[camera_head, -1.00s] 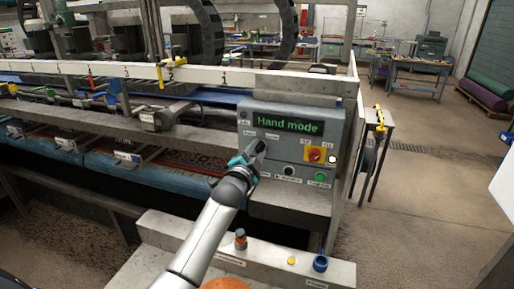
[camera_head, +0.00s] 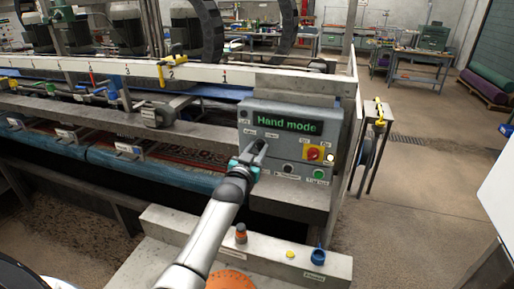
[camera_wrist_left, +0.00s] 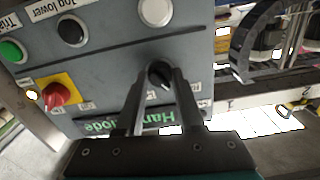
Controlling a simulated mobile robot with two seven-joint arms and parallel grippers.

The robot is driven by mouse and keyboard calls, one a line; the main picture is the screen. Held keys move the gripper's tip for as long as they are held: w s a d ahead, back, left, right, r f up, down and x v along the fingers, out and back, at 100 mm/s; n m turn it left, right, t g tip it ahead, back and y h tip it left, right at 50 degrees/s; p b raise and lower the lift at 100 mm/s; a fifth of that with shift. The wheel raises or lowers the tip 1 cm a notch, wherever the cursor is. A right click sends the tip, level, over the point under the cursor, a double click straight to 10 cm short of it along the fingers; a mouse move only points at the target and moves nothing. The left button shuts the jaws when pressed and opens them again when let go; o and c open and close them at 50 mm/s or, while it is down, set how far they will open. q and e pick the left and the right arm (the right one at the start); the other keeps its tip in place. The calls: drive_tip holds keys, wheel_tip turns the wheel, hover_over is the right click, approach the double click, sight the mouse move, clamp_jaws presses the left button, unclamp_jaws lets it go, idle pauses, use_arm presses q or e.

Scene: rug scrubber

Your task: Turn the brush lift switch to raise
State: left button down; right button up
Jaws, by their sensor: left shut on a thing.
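The grey control panel (camera_head: 290,150) stands on the machine's end post and its green display (camera_head: 287,123) reads "Hand mode". My left gripper (camera_head: 257,150) is at the panel's left part, below the display. In the left wrist view the black switch knob (camera_wrist_left: 160,74) sits between the two fingers of my left gripper (camera_wrist_left: 160,84), which are shut on it. The knob points obliquely, and the fingers partly cover it. Small labels sit near the knob, but their words are too small or covered to read surely. My right gripper is not in view.
A red rotary switch on a yellow plate (camera_head: 314,153), a black button (camera_head: 289,169) and a green button (camera_head: 318,174) are on the same panel. A pale ledge (camera_head: 265,255) with an orange-and-dark knob (camera_head: 241,233) lies below. Open floor (camera_head: 420,200) is to the right.

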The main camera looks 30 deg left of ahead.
use_arm(q)
drive_tip(key=shift+n, duration=0.6)
drive_tip(key=c, duration=0.5)
unclamp_jaws()
drive_tip(key=shift+s, duration=0.1)
drive_tip(key=v, duration=1.5)
drive_tip(key=shift+d, duration=0.15)
drive_tip(key=shift+d, duration=0.1)
